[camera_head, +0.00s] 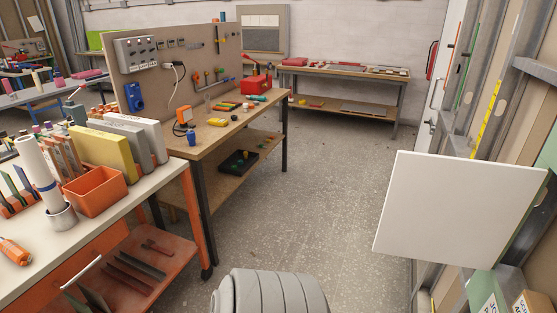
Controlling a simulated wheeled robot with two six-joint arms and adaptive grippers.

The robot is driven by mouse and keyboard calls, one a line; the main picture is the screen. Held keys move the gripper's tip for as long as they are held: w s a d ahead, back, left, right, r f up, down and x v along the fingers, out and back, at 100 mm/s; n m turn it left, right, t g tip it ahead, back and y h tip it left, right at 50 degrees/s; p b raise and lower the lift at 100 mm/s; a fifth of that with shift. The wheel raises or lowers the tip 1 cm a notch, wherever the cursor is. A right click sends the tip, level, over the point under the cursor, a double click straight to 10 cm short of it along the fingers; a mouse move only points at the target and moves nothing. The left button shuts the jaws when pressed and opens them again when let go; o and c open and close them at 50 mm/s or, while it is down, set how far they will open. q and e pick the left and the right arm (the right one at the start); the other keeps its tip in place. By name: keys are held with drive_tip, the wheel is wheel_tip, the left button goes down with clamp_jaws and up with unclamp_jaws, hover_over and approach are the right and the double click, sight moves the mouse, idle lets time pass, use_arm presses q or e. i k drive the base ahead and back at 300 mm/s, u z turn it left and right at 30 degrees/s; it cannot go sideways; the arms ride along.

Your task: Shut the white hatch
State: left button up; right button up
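The white hatch (457,208) is a flat square panel at the right. It stands out from the wall framing at an angle, with its broad white face towards me, so it is open. Its far right edge meets the framing; the hinge and the opening behind it are hidden. Neither of my grippers is in the picture, so nothing of mine is seen touching the hatch.
An orange cart (120,212) with boxes and tools stands at the left. Behind it is a workbench (205,142) with a pegboard. Another bench (350,72) stands at the back wall. The grey floor (325,185) between them is clear. Boxes (490,290) sit below the hatch.

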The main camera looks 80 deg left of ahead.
sight(462, 212)
drive_tip(key=k, duration=0.5)
drive_tip(key=z, duration=3.5)
drive_tip(key=k, duration=2.95)
drive_tip(key=u, duration=2.1)
drive_tip(key=i, duration=0.55)
drive_tip(key=z, duration=0.1)
